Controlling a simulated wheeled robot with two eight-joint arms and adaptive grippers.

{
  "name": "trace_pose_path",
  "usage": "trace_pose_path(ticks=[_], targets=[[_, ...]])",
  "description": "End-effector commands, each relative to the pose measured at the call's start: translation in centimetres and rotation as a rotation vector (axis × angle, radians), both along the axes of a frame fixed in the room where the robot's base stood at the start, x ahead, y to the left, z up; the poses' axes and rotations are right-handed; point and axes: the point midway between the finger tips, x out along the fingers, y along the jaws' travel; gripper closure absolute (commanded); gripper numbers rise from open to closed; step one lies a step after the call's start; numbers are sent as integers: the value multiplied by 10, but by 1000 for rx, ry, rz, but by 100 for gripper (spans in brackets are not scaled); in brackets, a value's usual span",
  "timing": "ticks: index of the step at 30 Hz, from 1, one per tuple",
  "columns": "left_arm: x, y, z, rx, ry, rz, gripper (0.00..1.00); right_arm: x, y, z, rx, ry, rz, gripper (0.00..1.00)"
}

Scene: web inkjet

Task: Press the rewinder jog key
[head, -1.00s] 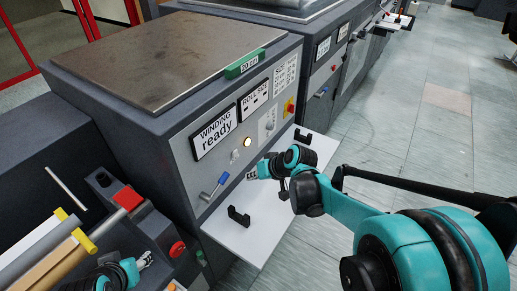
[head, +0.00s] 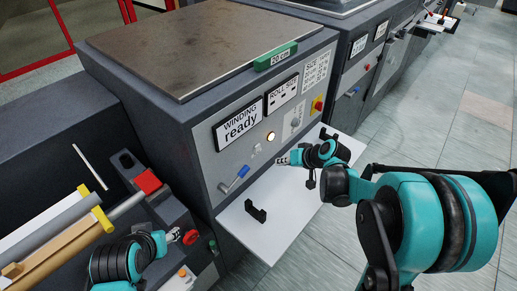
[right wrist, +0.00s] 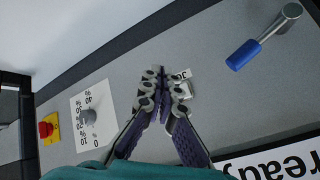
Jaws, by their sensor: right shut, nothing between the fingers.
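A small white label reading "JO…" (right wrist: 182,75) sits on the grey panel in the right wrist view, partly covered by my right gripper. A pale piece (right wrist: 187,89) beside the finger may be the jog key; I cannot tell for sure. My right gripper (right wrist: 163,72) is shut and empty, its tips close to the panel beside this label. Contact cannot be told. In the head view the right gripper (head: 281,160) points at the lower panel and hides that spot. My left gripper (head: 174,235) is low at the left, small and unclear, near a red knob.
A lit round button (head: 270,136) and a blue-handled lever (head: 235,178) are on the panel near the right gripper. A white shelf (head: 240,230) with black brackets juts out below. A "WINDING ready" display (head: 238,125) is above. Rolls (head: 55,240) lie at the left.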

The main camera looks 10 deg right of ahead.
Motion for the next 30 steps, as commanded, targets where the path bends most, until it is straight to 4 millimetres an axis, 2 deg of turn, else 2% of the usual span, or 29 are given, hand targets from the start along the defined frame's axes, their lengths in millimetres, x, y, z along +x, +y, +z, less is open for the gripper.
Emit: trace_pose_path(ticks=[6,13,19,30], targets=[[0,0,-1,0,0,0,51,26,21,0,0,0,3,100],[0,0,-2,0,0,0,51,46,36,0,1,-1,2,100],[0,0,-3,0,0,0,51,53,42,0,0,0,0,100],[0,0,-3,0,0,0,51,54,42,0,0,-1,0,100]])
